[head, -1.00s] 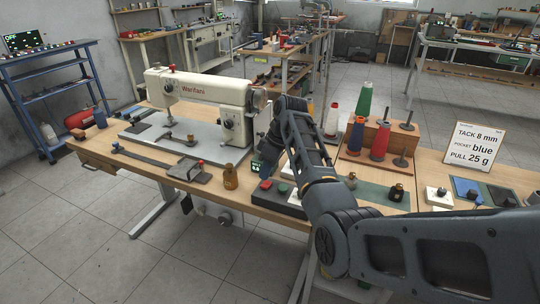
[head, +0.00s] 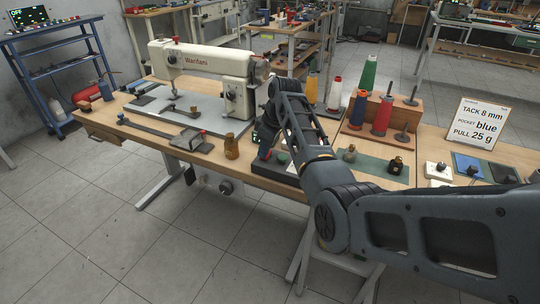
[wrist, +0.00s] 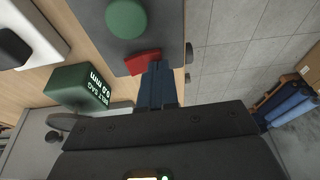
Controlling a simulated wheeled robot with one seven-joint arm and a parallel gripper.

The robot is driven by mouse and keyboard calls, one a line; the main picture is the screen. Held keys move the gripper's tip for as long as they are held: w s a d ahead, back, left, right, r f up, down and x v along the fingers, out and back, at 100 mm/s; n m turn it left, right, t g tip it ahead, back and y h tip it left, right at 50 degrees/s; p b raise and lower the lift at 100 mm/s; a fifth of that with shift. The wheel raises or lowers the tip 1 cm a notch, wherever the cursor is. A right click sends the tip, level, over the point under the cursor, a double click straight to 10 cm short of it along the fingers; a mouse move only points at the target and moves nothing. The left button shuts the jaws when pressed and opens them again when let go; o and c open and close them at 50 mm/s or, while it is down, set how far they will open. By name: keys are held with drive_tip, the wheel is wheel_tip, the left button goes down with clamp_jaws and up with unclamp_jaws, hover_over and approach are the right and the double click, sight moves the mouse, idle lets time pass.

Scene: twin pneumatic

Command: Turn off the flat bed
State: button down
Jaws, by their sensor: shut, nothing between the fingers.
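The flat bed sewing machine (head: 200,62), cream-coloured, stands on its grey bed plate at the left of the table. A dark control box (head: 272,172) sits at the table's front edge, right of the machine. It bears a round green button (head: 282,158), also in the wrist view (wrist: 127,18), and a red button (wrist: 142,62). My gripper (wrist: 155,72) is shut and empty, its blue fingertips at the red button's edge. They seem to touch it; I cannot tell whether it is pressed. In the head view my arm and gripper hide much of the box.
A green display block (wrist: 80,88) stands close beside my fingers. A brown bottle (head: 231,146) is left of the box. Thread cones (head: 383,116) and a sign (head: 477,127) stand to the right. Floor (head: 150,245) is open in front.

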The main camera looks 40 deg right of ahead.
drive_tip(key=shift+r, duration=0.15)
drive_tip(key=shift+w, duration=0.1)
drive_tip(key=shift+w+d+r, duration=0.1)
drive_tip(key=shift+w+d, duration=0.1)
drive_tip(key=shift+d, duration=0.55)
